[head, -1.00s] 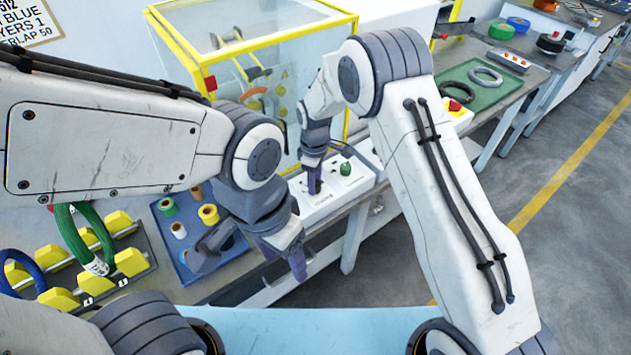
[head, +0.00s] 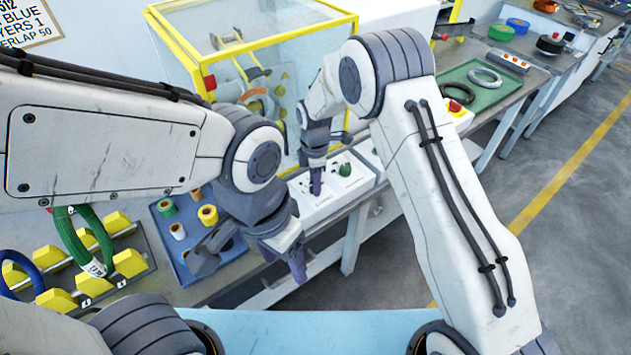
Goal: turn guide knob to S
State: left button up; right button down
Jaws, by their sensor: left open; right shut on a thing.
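The white control panel (head: 312,205) stands at the front of the yellow-framed machine. It has a knob area with dark markings and a green knob (head: 345,170) at its right, which is uncovered. My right gripper (head: 316,187) points down onto the panel, left of the green knob, and is shut on a small knob that its fingers hide. I cannot read the knob's pointer or the letters.
The yellow-framed clear machine (head: 205,65) stands behind the panel. The blue tray (head: 172,221) with several tape rolls is at left. A yellow-blocked rack with green and blue coils is farther left. A green tray (head: 490,98) with coils lies at right.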

jog(key=shift+w+r, duration=0.2)
jog(key=shift+w, duration=0.15)
jog(key=shift+c, duration=2.2)
grip_release()
jog(key=shift+s+f, duration=0.1)
jog(key=shift+s, duration=0.05)
notch_tip(320, 180, up, 10)
jog(key=b, duration=0.1)
jog(key=shift+r+b, duration=0.25)
jog(key=shift+b, duration=0.1)
jog(key=shift+s, duration=0.1)
